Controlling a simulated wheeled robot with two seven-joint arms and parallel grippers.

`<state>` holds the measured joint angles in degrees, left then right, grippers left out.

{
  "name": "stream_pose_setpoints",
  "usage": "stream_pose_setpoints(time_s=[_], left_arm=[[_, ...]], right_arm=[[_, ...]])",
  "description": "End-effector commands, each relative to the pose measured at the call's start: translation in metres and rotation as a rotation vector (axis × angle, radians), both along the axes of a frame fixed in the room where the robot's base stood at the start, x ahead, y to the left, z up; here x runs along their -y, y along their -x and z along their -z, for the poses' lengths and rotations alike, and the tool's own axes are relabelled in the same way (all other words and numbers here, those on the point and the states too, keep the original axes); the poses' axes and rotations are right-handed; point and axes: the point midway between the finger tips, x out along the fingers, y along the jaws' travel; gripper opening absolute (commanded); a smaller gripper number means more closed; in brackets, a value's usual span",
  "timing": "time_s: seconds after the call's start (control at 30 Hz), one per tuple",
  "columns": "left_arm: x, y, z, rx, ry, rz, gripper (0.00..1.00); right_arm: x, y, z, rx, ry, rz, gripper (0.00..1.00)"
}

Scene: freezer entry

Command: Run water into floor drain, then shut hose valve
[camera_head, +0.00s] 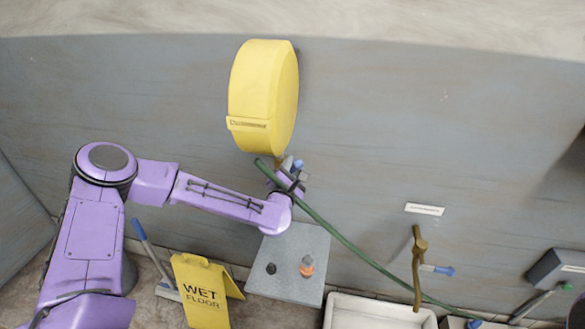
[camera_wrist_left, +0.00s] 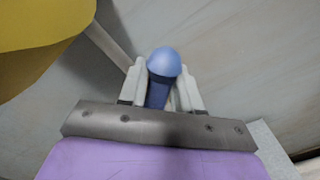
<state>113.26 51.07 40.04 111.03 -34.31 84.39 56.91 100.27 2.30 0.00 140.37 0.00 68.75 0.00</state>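My left gripper (camera_head: 290,178) is just below the yellow reel-shaped housing (camera_head: 262,97) on the wall. In the left wrist view its two pale fingers (camera_wrist_left: 162,88) close on both sides of a blue round-ended piece (camera_wrist_left: 164,63). A green hose (camera_head: 345,240) runs from the left gripper down to the lower right; whether the blue piece belongs to it I cannot tell. A brown pipe (camera_head: 417,258) on the wall has a blue-ended lever (camera_head: 440,270) pointing right, across the pipe. No floor drain is clearly visible. My right gripper is out of view.
A yellow wet-floor sign (camera_head: 202,292) and a blue-handled tool (camera_head: 150,250) stand at lower left. A grey panel (camera_head: 300,240) carries a small orange object (camera_head: 307,267). A white basin (camera_head: 340,308) is at bottom centre; a grey box (camera_head: 555,268) is at right.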

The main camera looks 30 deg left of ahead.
Motion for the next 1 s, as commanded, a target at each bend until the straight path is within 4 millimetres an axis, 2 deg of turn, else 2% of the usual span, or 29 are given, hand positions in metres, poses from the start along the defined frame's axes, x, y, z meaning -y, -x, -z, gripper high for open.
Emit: stream_pose_setpoints(time_s=[0.27, 0.47, 1.0], left_arm=[[0.001, 0.000, 0.001, -0.002, -0.012, 0.000, 0.00], [0.005, -0.001, 0.007, -0.021, -0.084, 0.001, 0.00], [0.020, -0.005, 0.038, -0.129, -0.506, 0.001, 0.00]], right_arm=[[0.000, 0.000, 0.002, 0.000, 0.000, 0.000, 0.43], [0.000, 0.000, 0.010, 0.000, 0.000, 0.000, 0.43], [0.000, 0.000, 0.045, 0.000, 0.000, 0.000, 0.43]])
